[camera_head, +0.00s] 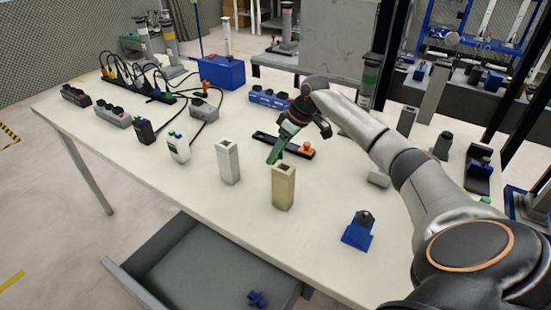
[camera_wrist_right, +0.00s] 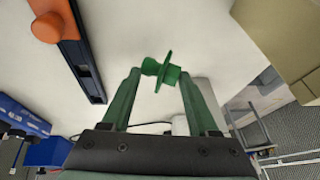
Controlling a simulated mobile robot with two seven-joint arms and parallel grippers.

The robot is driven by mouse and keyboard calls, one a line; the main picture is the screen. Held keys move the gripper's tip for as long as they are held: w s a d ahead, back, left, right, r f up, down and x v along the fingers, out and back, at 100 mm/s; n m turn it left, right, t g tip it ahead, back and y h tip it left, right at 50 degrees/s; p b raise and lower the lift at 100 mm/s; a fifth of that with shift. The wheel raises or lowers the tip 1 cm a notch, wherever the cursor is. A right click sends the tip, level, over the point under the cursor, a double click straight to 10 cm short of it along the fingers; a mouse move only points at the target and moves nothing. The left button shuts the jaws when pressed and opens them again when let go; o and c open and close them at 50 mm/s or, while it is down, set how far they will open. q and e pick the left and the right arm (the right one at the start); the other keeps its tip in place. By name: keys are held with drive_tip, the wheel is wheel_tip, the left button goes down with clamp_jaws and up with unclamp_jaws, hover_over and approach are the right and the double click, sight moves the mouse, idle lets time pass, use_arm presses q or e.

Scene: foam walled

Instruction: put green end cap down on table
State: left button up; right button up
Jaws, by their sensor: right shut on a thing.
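The green end cap (camera_wrist_right: 161,72), a small flanged piece, shows between the fingertips of my right gripper (camera_wrist_right: 160,77) in the wrist view. The gripper is shut on it. In the head view my right gripper (camera_head: 276,154) points down over the white table (camera_head: 120,150), behind the beige square holder. There the cap cannot be told apart from the green fingers. Whether the cap touches the table is unclear. My left gripper is not in view.
A beige square holder (camera_head: 283,188) and a white one (camera_head: 228,163) stand close by. A dark tray with an orange knob (camera_head: 305,147) lies beside the gripper. A blue block (camera_head: 358,232) stands front right. The table's front left is clear; a drawer (camera_head: 190,265) is open below.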

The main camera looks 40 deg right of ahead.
wheel_tip(320, 180, down, 3)
drive_tip(key=shift+r, duration=0.1)
drive_tip(key=o, duration=1.3)
drive_tip(key=p+v, duration=0.1)
drive_tip(key=v, duration=1.1)
drive_tip(key=shift+r, duration=0.1)
